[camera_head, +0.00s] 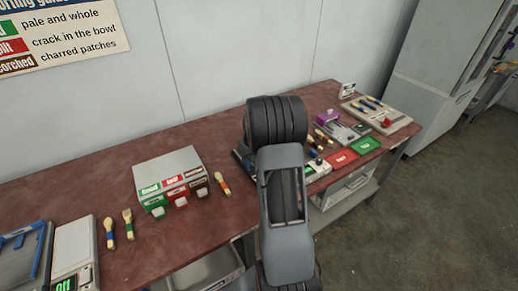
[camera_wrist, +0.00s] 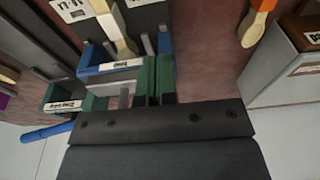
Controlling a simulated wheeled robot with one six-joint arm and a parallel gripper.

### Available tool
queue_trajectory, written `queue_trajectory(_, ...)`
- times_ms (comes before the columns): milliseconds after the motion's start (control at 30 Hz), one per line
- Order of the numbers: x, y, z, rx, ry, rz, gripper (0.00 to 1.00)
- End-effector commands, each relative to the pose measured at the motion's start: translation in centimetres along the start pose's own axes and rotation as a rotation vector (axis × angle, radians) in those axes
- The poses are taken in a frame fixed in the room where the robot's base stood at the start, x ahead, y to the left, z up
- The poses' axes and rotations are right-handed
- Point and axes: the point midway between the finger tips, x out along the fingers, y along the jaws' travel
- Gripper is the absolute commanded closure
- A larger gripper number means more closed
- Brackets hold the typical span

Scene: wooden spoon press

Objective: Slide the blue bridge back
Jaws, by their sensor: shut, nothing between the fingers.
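A blue bridge-like piece (camera_wrist: 118,69) with a white label shows in the wrist view, left of my fingers. A pale wooden spoon or stick (camera_wrist: 112,28) reaches down to its far side. My gripper (camera_wrist: 158,70) is shut and empty, its two green fingers side by side at the right end of the blue piece. I cannot tell whether they touch it. A green labelled piece (camera_wrist: 78,103) lies nearer and to the left. In the head view my arm hides the gripper and the blue piece.
A white box (camera_head: 168,167) with coloured drawers stands left of my arm, a spoon (camera_head: 222,183) beside it. Trays and tools crowd the right of the brown table (camera_head: 205,135). An orange-handled utensil (camera_wrist: 257,22) lies right of my fingers.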

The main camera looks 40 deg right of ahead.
Motion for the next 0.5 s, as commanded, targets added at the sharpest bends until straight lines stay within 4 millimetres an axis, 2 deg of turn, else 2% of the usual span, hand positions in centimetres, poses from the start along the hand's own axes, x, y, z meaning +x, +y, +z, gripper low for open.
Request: queue_trajectory(500, 0.3, 0.0, -2.2, 0.000, 0.002, 0.000, 1.00)
